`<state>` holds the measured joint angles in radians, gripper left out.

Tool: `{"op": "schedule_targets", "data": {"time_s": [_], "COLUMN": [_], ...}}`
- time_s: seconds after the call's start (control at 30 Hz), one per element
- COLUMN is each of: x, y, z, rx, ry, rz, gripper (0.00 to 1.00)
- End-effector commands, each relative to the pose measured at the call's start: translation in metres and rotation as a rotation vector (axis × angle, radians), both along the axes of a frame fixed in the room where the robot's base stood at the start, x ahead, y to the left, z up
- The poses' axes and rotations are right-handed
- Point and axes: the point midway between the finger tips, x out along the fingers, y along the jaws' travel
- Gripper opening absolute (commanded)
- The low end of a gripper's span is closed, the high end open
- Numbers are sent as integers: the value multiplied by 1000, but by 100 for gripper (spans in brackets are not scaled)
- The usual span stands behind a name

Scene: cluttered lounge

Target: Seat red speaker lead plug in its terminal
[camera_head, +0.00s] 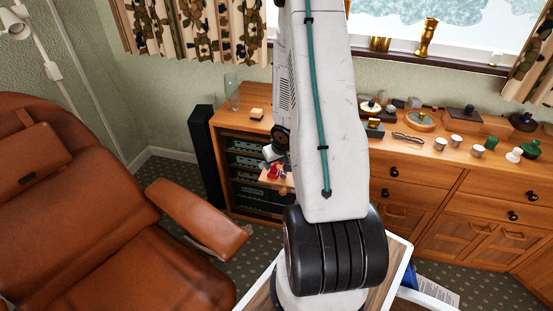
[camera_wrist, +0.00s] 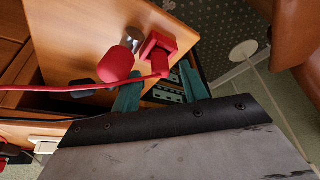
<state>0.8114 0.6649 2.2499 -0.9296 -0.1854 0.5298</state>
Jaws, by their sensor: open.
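In the wrist view, a red square terminal (camera_wrist: 156,43) stands out from a wooden board (camera_wrist: 80,35). A short red plug (camera_wrist: 160,64) shows at its opening, with the thin red lead (camera_wrist: 45,88) running left from its near end. I cannot tell how deep the plug sits. My gripper (camera_wrist: 160,76) is open, its green fingers apart on either side of the plug's near end; touching cannot be judged. A rounded red knob (camera_wrist: 115,64) is left of the terminal. In the head view, small red parts (camera_head: 275,171) show by the board (camera_head: 272,181); my arm hides the rest.
A grey metal cylinder (camera_wrist: 133,40) and a dark part (camera_wrist: 83,88) are near the knob. A wooden sideboard (camera_head: 470,160) carries cups and boxes. A black tower speaker (camera_head: 206,155), an orange-brown armchair (camera_head: 110,220) and a white-edged table (camera_head: 399,262) are nearby.

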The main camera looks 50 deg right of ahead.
Motion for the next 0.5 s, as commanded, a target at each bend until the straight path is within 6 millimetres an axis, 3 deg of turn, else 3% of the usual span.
{"op": "schedule_targets", "data": {"time_s": [0.2, 0.5], "x": [-11, -18], "y": [4, 8], "z": [32, 49], "rx": [-2, 0], "ry": [-1, 0], "rz": [2, 0], "gripper": [44, 44]}}
